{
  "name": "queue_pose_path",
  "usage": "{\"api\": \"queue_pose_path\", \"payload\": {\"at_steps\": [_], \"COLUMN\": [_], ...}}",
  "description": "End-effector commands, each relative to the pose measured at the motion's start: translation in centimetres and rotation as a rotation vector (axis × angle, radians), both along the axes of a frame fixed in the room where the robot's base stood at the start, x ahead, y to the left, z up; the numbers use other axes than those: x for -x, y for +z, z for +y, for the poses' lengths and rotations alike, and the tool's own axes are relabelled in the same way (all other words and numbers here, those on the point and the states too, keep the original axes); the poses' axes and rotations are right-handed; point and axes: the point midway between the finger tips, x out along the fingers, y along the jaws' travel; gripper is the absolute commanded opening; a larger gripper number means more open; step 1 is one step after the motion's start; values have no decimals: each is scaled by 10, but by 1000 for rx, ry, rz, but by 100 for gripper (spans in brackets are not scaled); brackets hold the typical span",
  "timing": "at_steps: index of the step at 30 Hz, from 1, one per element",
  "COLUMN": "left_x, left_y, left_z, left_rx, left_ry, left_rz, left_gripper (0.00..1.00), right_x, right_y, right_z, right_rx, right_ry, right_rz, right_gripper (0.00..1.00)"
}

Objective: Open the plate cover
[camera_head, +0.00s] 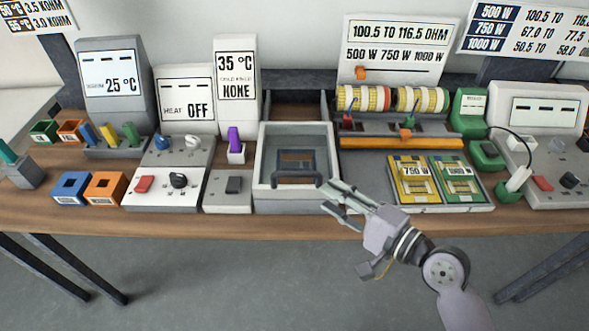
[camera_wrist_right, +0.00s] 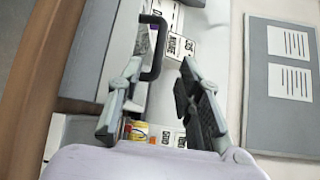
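The plate cover (camera_head: 266,190) is a grey see-through lid on a pale box at the middle of the bench. It looks closed. Its dark bracket-shaped handle (camera_head: 315,166) stands up from it. My right gripper (camera_head: 333,197) is at the box's front right corner, with its fingers spread and nothing held. In the right wrist view, the handle (camera_wrist_right: 156,50) shows beyond and between the open fingers (camera_wrist_right: 160,72), closer to the left finger. I cannot tell whether a finger touches it. My left gripper is not in view.
Two panels, yellow (camera_head: 412,180) and green (camera_head: 459,180), lie right of the box. A grey switch box (camera_head: 228,191) and a purple switch (camera_head: 234,139) stand left. Coil rolls (camera_head: 363,98) stand behind right. The floor (camera_head: 230,285) before the bench is clear.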

Motion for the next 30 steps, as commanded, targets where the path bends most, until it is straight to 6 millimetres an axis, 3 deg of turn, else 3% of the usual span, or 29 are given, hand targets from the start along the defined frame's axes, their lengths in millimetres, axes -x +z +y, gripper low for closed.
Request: {"api": "queue_pose_path", "payload": {"at_steps": [9, 15, 30], "left_x": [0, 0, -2], "left_y": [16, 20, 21], "left_z": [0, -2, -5], "left_rx": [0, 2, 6], "left_ry": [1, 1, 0], "left_rz": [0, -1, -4], "left_gripper": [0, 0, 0], "right_x": [-50, -71, -80], "right_y": [-7, -12, -16], "right_z": [50, 71, 80], "right_rx": [-3, 0, 2], "right_ry": [-2, -1, -2], "right_rz": [0, 0, 0], "right_gripper": [33, 33, 31]}}
